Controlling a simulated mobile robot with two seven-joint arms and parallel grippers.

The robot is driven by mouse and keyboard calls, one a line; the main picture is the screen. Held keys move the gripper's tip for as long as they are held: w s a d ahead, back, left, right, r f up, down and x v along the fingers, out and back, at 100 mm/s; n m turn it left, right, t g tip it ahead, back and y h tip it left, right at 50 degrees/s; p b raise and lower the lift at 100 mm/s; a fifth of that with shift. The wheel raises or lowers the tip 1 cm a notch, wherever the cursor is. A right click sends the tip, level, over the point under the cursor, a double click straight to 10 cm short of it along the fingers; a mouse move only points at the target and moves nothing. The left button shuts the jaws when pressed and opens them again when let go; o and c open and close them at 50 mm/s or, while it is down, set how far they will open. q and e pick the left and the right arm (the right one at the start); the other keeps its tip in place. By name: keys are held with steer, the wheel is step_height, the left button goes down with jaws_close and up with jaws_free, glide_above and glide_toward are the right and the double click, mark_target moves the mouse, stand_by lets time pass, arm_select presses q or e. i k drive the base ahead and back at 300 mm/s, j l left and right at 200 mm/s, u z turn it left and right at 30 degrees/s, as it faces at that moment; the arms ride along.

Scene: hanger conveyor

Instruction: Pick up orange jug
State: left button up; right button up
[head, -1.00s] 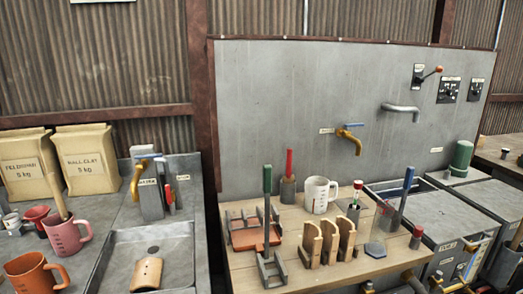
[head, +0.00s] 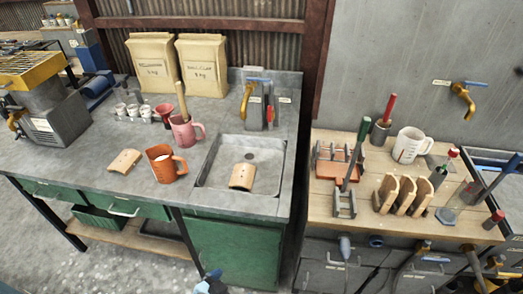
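The orange jug (head: 163,165) stands upright on the grey worktop of the left bench, near its front edge. Its handle points right and its open top shows; there is something pale inside it. A pink jug (head: 185,132) with a wooden handle sticking out stands just behind it and to the right. Neither of my grippers can be made out in the head view. A small blue and dark part shows at the bottom edge, too cut off to identify.
White cups (head: 133,111) and a small red cup (head: 164,114) stand behind. A wooden bench (head: 321,196) with tools stands right, across a gap.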

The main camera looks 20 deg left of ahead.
mark_target(161, 158)
steer(key=u, duration=1.5)
steer(key=i+j+z, duration=0.1)
steer(key=j, duration=0.3)
steer(key=i+j+z, duration=0.1)
steer(key=i+j, duration=0.15)
steer(key=j, duration=0.2)
steer(key=i+j+z, duration=0.1)
steer(key=j, duration=0.3)
steer(key=i+j+z, duration=0.1)
steer(key=j, duration=0.35)
steer(key=i+j+z, duration=0.1)
steer(key=i+j, duration=0.15)
steer(key=j, duration=0.25)
steer(key=i+j+z, duration=0.1)
steer(key=j, duration=0.35)
